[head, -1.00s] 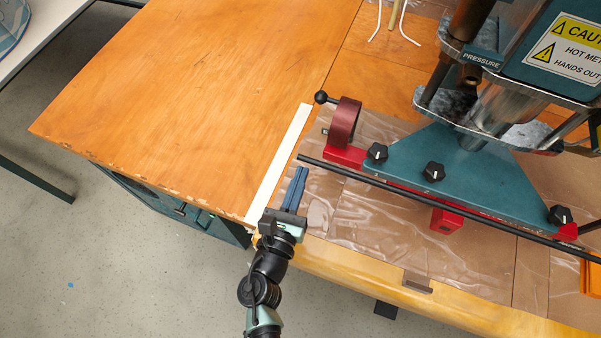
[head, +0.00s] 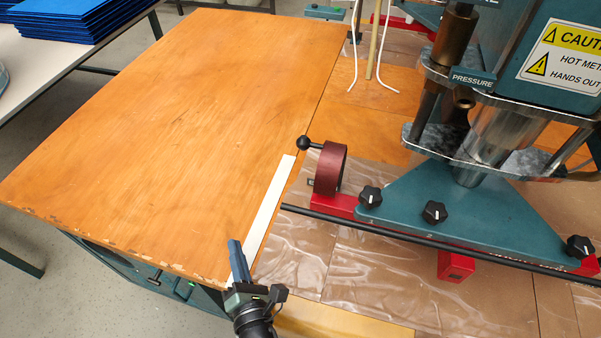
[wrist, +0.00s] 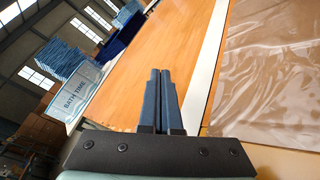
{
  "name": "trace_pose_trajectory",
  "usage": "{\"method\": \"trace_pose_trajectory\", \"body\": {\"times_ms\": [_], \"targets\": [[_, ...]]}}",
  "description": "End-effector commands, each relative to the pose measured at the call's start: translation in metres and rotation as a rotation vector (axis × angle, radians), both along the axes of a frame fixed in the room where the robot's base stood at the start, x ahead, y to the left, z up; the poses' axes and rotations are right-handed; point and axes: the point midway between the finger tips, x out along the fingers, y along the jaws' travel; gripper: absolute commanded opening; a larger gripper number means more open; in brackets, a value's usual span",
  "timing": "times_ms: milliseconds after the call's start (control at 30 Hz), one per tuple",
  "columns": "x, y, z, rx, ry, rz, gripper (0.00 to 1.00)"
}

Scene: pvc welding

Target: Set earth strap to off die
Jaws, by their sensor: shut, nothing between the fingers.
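The welding press (head: 470,215) stands at the right with a teal die plate carrying several black knobs. A dark red ring (head: 330,168) with a black ball-ended lever (head: 303,143) sits on the red bar at the plate's left end. I cannot tell which part is the earth strap. My gripper (head: 236,246) is at the table's near edge, by the near end of a white strip (head: 270,210), well apart from the press. Its two blue fingers are together and empty, as the wrist view (wrist: 160,76) also shows.
A wooden tabletop (head: 180,120) lies clear at the left. Clear plastic sheet (head: 345,265) covers the brown surface before the press. A long black rod (head: 400,232) runs along the plate's front. Blue stacked sheets (head: 70,15) lie on a far-left table.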

Motion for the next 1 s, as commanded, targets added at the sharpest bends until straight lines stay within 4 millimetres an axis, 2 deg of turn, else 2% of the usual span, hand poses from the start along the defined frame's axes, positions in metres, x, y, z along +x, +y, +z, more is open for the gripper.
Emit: {"method": "trace_pose_trajectory", "body": {"times_ms": [133, 233, 400, 633, 800, 1000], "targets": [[0.004, -0.007, 0.015, 0.195, -0.106, -0.015, 0.00], [0.006, -0.021, 0.031, 0.322, -0.189, -0.051, 0.00], [0.005, -0.058, 0.051, 0.509, -0.330, -0.152, 0.00], [-0.002, -0.103, 0.062, 0.651, -0.454, -0.284, 0.00], [-0.004, -0.116, 0.064, 0.685, -0.482, -0.323, 0.00], [-0.004, -0.116, 0.064, 0.687, -0.483, -0.325, 0.00]]}}
